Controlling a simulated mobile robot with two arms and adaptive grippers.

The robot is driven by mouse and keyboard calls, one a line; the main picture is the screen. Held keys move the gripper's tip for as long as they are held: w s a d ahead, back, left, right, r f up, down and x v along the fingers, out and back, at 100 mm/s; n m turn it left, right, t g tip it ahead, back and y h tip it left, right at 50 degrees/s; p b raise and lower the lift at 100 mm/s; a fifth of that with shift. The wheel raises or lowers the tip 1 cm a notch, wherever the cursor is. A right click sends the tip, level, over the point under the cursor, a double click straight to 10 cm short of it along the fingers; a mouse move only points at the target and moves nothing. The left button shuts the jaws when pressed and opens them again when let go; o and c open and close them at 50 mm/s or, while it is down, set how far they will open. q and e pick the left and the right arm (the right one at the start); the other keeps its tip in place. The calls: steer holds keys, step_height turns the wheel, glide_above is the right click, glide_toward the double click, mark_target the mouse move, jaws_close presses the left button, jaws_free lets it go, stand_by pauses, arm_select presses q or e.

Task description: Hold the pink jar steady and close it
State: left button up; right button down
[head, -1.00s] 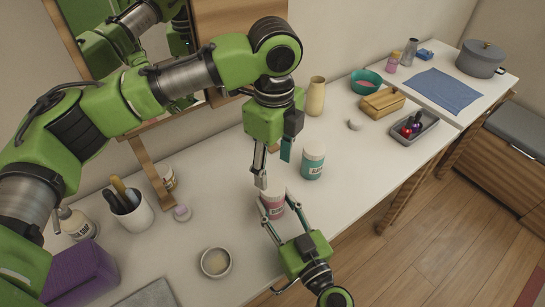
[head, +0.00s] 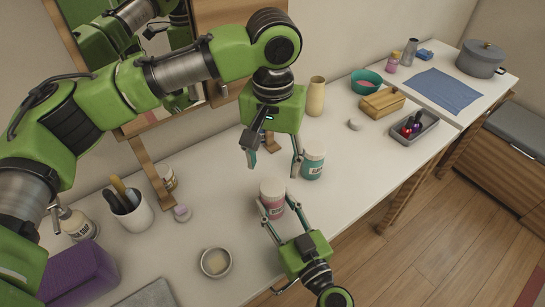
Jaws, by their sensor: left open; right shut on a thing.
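The pink jar (head: 272,203) stands upright on the white counter, near its front edge, in the head view. Its top looks pale pink; I cannot tell how a lid sits on it. My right gripper (head: 273,212) comes from the front edge and is shut on the jar's sides, low on its body. My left gripper (head: 274,165) points down above and just behind the jar, open and empty, its fingers spread to either side and apart from the jar.
A teal jar (head: 313,166) stands close to the right of my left gripper's finger. A small bowl (head: 216,263), a lilac round piece (head: 182,213) and a cup of brushes (head: 130,214) are at the left. A grey tray (head: 421,133) and wooden box (head: 382,103) lie right.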

mark_target(272, 186)
arm_select(q)
steer(key=n, duration=0.5)
steer(key=shift+r+n, duration=0.15)
steer(key=shift+n, duration=0.25)
steer(key=n, duration=0.4)
steer(key=shift+r+n, duration=0.1)
steer(key=shift+n, duration=0.2)
steer(key=shift+f, duration=4)
